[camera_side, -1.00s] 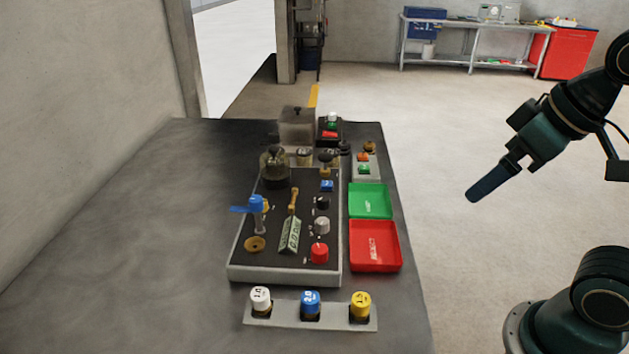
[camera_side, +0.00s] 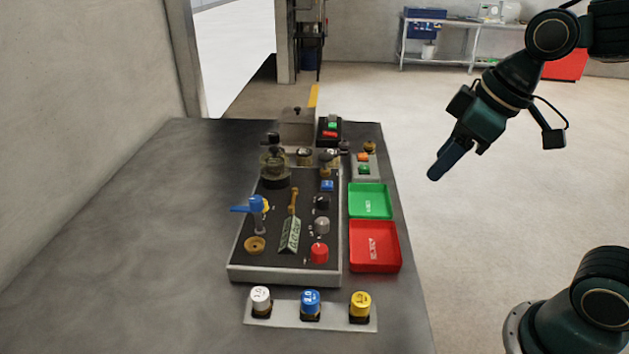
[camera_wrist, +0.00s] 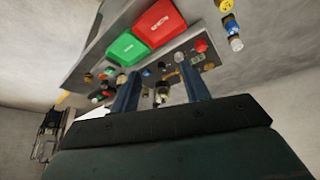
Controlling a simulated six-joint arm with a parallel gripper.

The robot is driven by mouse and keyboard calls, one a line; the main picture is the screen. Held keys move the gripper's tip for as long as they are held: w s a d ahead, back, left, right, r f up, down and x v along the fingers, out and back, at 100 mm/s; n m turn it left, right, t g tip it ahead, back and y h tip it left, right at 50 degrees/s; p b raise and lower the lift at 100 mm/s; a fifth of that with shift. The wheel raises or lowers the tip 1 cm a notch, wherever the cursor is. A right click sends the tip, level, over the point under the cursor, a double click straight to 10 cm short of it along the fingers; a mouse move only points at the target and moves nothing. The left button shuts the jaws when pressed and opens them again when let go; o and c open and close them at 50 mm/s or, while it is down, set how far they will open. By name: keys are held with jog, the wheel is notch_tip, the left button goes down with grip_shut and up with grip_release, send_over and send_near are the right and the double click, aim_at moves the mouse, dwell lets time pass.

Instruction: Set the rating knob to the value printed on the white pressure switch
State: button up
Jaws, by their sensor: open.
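The white pressure switch (camera_side: 261,299) stands upright at the left of a front rack, and its print is too small to read with certainty. It also shows in the wrist view (camera_wrist: 236,44). Several knobs sit on the black panel: a black knob (camera_side: 321,203), a grey knob (camera_side: 322,225) and a red knob (camera_side: 319,252). I cannot tell which is the rating knob. My gripper (camera_side: 434,175) is in the air right of the table, away from the panel. In the wrist view its two fingers (camera_wrist: 160,92) are apart with nothing held between them.
A blue switch (camera_side: 310,302) and a yellow switch (camera_side: 360,304) share the rack. A green tray (camera_side: 388,212) and a red tray (camera_side: 358,266) lie right of the panel. A blue-handled valve (camera_side: 256,206) stands up on the panel's left. The table's left side is clear.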

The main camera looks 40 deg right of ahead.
aim_at(323, 221)
jog(key=w+a+f+n+y, duration=0.1)
jog(key=w+a+f+n, duration=0.1)
jog(key=w, duration=0.4)
jog(key=w+a+f+n+g+y, duration=0.1)
jog(key=w+a+f+n, duration=0.1)
jog(key=w, duration=0.4)
jog(key=shift+w+a+f+n+g, duration=0.3)
jog(key=shift+a+n, duration=0.2)
jog(key=shift+n, duration=0.2)
jog(key=shift+w, duration=0.1)
jog(key=shift+x, duration=6.75)
jog(key=c, duration=1)
